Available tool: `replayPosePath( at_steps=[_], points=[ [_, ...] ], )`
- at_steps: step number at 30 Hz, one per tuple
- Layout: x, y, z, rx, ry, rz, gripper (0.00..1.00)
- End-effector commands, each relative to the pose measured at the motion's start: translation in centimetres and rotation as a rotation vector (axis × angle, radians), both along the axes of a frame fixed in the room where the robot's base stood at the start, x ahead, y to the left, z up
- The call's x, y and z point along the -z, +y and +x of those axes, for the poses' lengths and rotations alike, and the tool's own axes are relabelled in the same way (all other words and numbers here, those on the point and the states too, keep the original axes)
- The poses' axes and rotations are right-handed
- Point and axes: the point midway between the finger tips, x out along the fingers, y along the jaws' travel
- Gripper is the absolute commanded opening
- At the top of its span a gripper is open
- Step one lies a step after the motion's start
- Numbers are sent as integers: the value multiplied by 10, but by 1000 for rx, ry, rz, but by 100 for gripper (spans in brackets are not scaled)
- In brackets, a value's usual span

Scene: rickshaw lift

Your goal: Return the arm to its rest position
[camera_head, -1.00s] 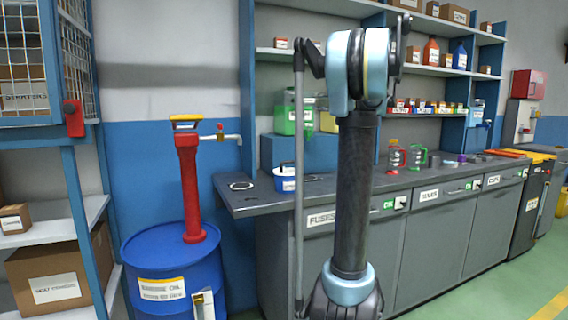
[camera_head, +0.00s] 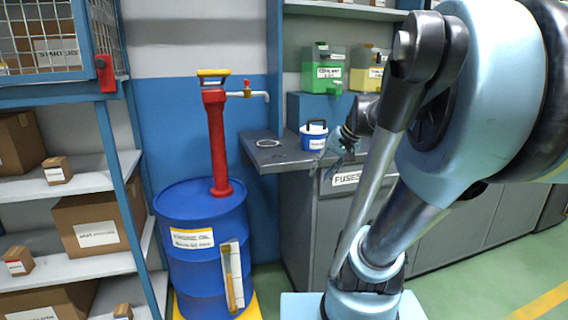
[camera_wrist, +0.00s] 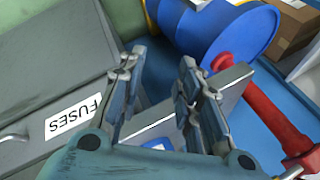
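My gripper (camera_head: 340,150) hangs in front of the workbench's left end, just right of a small blue and white bucket (camera_head: 313,137), as the head view shows it. In the wrist view, the two fingers of my gripper (camera_wrist: 162,78) stand apart with nothing between them, so it is open and empty. My arm is bent, and its large light-blue joint fills the right of the head view. It hides much of the bench and the shelves behind.
A blue drum (camera_head: 203,250) with a red pump (camera_head: 216,145) stands left of the workbench (camera_head: 275,157). Shelving with boxes (camera_head: 93,220) is at the far left. Green (camera_head: 323,68) and yellow (camera_head: 369,72) containers sit behind the bench. Green floor is free at the lower right.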

Motion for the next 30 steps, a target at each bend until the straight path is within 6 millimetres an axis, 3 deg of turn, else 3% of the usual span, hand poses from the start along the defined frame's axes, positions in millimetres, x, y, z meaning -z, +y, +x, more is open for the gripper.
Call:
replayPosePath(
  at_steps=[1,6,12,18,30],
  points=[
    [19,-2,-19,-25,12,-53,32],
    [80,-24,-76,-96,54,-245,32],
    [129,-51,-120,-153,82,-421,32],
    [147,-65,-135,-173,93,-493,32],
    [147,-66,-135,-173,93,-496,32]
  ],
)
